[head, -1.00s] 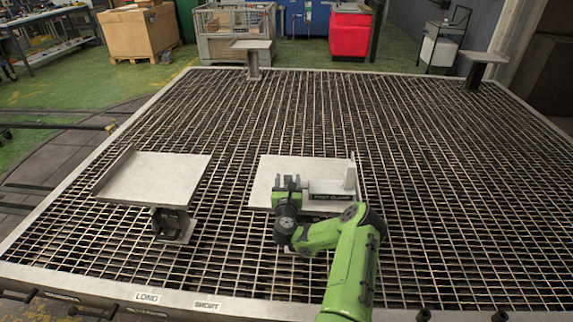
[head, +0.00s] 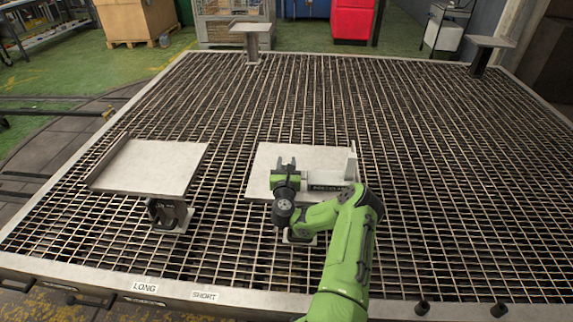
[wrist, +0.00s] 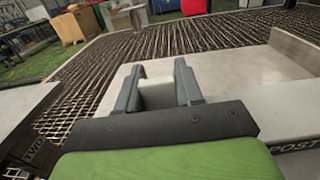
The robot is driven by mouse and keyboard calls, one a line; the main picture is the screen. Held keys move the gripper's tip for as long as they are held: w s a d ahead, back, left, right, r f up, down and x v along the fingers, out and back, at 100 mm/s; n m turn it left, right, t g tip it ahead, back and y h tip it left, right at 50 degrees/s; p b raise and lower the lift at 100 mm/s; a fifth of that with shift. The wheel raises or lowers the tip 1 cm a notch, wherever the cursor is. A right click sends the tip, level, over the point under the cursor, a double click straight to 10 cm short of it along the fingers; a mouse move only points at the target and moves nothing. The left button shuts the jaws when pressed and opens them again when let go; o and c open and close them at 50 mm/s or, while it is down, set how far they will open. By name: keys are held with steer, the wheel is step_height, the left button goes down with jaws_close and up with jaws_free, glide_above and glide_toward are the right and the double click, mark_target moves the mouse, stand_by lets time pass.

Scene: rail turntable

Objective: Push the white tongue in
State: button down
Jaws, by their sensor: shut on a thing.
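A small white block (wrist: 157,93), which looks like the white tongue, sits between my two dark fingers in the wrist view. The fingers (wrist: 157,88) stand on either side of the block. In the head view my gripper hides the block, so I cannot tell what it joins. A pale box (head: 330,176) with a dark label strip lies just right of my gripper. It also shows in the wrist view (wrist: 285,105).
An upright pale wall (head: 351,164) stands at the plate's right edge. Another raised plate (head: 155,165) with a left lip stands to the left. Two small posts with tops (head: 250,28) (head: 490,41) stand at the back. The grating between is clear.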

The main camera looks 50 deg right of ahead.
steer(key=s+d, duration=0.2)
steer(key=s+d+p, duration=0.1)
steer(key=s+d, duration=0.1)
steer(key=s, duration=0.1)
steer(key=shift+d, duration=0.15)
steer(key=c, duration=0.8)
jaws_free()
